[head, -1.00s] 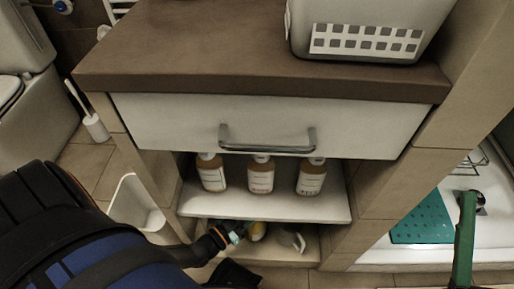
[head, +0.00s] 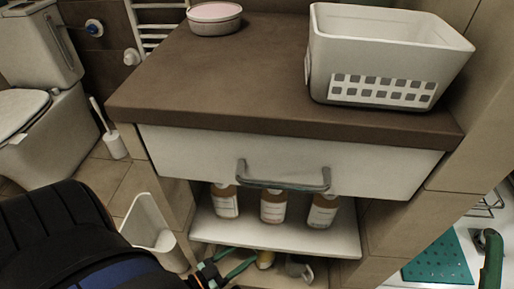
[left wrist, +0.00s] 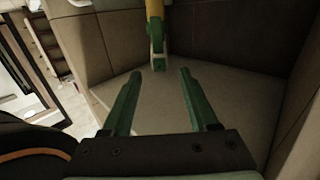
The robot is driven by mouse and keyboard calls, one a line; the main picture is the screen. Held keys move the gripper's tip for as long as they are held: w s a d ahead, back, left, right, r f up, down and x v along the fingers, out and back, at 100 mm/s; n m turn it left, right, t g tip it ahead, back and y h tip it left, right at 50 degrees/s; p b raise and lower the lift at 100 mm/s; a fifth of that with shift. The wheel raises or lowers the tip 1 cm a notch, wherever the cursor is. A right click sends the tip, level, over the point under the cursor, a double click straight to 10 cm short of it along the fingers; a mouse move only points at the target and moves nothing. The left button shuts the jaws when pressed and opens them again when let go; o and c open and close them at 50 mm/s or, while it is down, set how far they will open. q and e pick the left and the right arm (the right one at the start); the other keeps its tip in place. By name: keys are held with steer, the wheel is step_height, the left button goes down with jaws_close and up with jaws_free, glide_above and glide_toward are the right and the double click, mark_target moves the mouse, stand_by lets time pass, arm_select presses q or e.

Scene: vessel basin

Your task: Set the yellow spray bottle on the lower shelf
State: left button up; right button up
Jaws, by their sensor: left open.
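The yellow spray bottle (head: 265,259) is on the lower shelf under the counter, only partly visible in the head view. In the left wrist view, its yellow body (left wrist: 154,8) and green lower-looking part (left wrist: 157,45) stand beyond the fingertips. My left gripper (head: 243,257) is at the lower shelf opening, to the left of the bottle. The left wrist view shows the gripper (left wrist: 157,75) with its green fingers spread and nothing between them; the bottle is apart from them.
Three labelled bottles (head: 272,207) stand on the shelf above (head: 290,238). A drawer handle (head: 283,184) juts out above. A white bin (head: 152,229) stands left of the cabinet. A white basket (head: 385,45) sits on the counter.

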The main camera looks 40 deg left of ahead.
arm_select(q)
steer(key=shift+v, duration=1.45)
stand_by(0.4)
